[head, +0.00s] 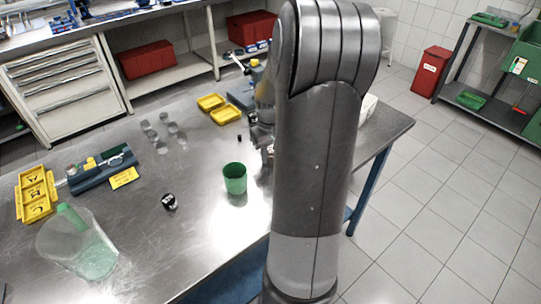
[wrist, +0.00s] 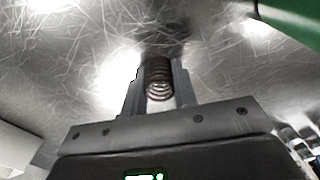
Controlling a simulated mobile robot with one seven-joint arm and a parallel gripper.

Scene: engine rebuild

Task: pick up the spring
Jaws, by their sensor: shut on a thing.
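The spring (wrist: 158,78) is a dark coil, seen in the wrist view between the two fingers of my gripper (wrist: 157,85). The fingers are shut on its sides. I cannot tell whether its far end touches the metal table or hangs just above it. In the head view my gripper (head: 266,152) is low over the table, mostly hidden behind my arm, and the spring cannot be made out there.
A green cup (head: 235,178) stands left of my gripper; green shows in the wrist view (wrist: 290,15). A small black part (head: 169,201), clear cups (head: 162,147), yellow trays (head: 226,114) and a clear container (head: 92,262) stand on the metal table (head: 200,245).

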